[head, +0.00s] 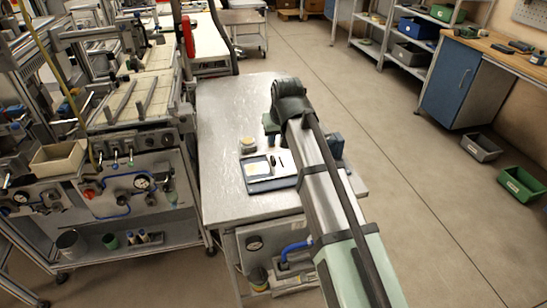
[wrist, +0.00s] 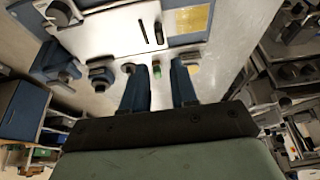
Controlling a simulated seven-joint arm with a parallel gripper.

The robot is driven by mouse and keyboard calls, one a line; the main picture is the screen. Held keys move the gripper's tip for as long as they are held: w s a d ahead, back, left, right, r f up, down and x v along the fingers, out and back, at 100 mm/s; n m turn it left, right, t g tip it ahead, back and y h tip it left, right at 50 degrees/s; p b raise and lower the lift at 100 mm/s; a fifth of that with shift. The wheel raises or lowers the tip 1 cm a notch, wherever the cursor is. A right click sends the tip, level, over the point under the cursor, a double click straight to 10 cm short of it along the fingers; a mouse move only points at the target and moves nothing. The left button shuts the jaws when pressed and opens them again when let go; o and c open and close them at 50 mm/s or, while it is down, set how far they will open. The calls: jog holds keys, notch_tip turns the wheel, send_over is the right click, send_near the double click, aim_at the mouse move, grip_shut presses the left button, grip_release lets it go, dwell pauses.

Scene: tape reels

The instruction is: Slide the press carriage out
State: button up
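The press unit (head: 270,171) lies on the metal table, a pale plate on a blue base with a pale yellow panel; it also shows at the top of the wrist view (wrist: 120,32). Its plate has a narrow dark slot. I cannot tell which part is the carriage. My gripper (wrist: 159,64) is open, its two blue fingers apart at the unit's near edge. A small green-tipped part (wrist: 157,71) shows between the fingers; I cannot tell if they touch it. In the head view my gripper (head: 271,138) is partly hidden by my arm.
Dark round parts (wrist: 102,76) sit along the unit's edge, left of my fingers. A small round yellowish item (head: 248,145) stands behind the unit on the table (head: 225,130). A blue block (head: 336,144) is right of my arm. The table's left side is clear.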

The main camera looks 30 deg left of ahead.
aim_at(273, 158)
jog(key=x, duration=1.3)
jog(key=shift+d, duration=0.15)
grip_shut()
